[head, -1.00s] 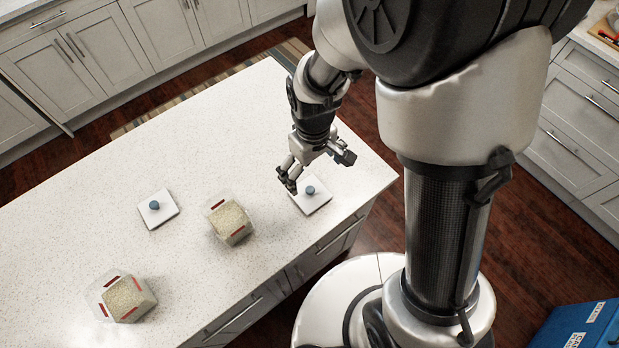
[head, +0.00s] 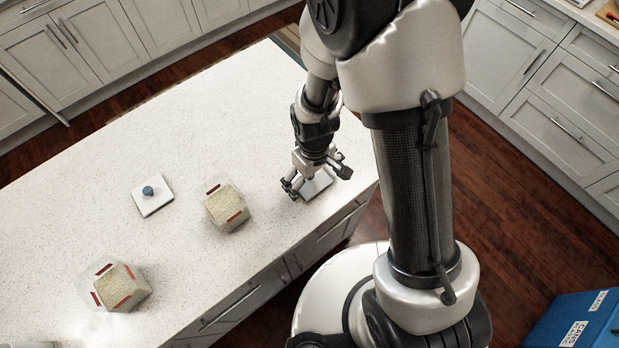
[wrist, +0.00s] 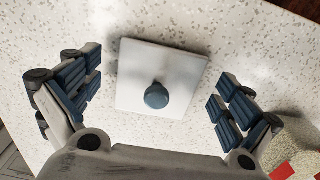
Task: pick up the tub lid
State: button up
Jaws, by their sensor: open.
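A square white tub lid with a round blue knob (wrist: 157,96) lies flat on the counter between my spread fingers in the wrist view. In the head view the same lid (head: 318,184) is partly hidden under my gripper (head: 305,190). My gripper (wrist: 158,100) is open, with its blue-padded fingers on either side of the lid and nothing held. A second white lid with a blue knob (head: 152,196) lies on the counter further left. Two clear tubs with grainy tan contents and red marks, one nearer (head: 227,207) and one further left (head: 119,287), stand on the counter.
The pale speckled counter (head: 190,120) is mostly clear at the back. The nearer tub also shows at the lower right of the wrist view (wrist: 298,150). A blue bin (head: 575,322) stands on the wooden floor at the lower right.

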jog(key=shift+c, duration=0.5)
jog(key=c, duration=0.9)
jog(key=shift+r, duration=0.15)
